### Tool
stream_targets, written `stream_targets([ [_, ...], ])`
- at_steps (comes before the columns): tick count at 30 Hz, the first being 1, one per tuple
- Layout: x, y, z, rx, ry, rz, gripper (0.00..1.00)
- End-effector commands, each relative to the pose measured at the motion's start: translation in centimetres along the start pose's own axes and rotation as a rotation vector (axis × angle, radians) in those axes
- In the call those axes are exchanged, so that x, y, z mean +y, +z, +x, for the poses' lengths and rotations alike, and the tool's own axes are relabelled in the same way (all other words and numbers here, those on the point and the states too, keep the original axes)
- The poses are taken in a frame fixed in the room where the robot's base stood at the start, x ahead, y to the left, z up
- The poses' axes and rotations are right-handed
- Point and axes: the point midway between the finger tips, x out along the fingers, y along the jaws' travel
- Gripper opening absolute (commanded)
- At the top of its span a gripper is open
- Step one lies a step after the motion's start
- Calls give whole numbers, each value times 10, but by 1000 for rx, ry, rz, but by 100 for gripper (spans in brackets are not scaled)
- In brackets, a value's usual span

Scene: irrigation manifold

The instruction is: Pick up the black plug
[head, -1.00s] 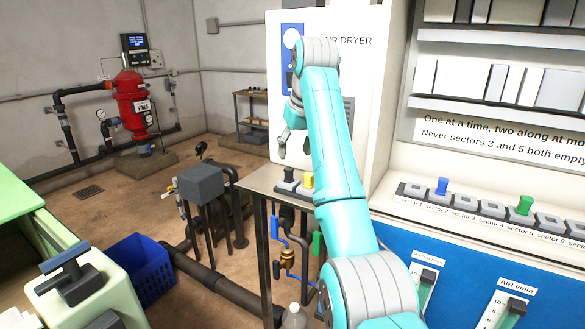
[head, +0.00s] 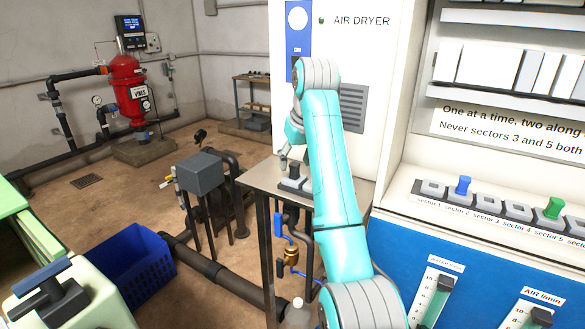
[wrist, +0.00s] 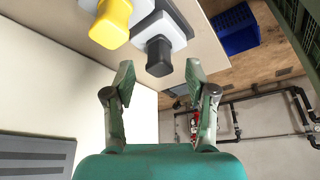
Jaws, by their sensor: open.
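The black plug (wrist: 159,55) stands in a pale square socket, and in the wrist view it lies just beyond and between my fingertips. My gripper (wrist: 160,74) is open with nothing between its fingers. In the head view the black plug (head: 293,171) sits on the small metal table, with my gripper (head: 285,157) close above it and partly hidden behind my arm. I cannot tell whether a finger touches the plug.
A yellow plug (wrist: 111,24) stands in the socket beside the black one, close to my left finger in the wrist view. The metal table (head: 262,188) has a bare front edge. The air dryer (head: 370,60) rises behind. A blue crate (head: 140,268) is on the floor.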

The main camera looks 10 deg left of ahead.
Motion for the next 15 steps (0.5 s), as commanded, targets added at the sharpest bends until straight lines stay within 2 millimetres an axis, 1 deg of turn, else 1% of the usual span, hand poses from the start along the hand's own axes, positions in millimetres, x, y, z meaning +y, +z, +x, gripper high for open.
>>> stream_targets([
  [1, -1, 4, 7, -2, -1, -1, 56],
  [4, -3, 8, 17, -1, -1, -1, 56],
  [7, -3, 10, 21, 0, 0, -2, 56],
  [12, -3, 10, 21, 0, 0, -2, 56],
  [13, -3, 10, 21, 0, -1, -2, 51],
  [14, -3, 10, 21, 0, -1, -2, 43],
  [15, -3, 10, 21, 0, -1, -2, 33],
])
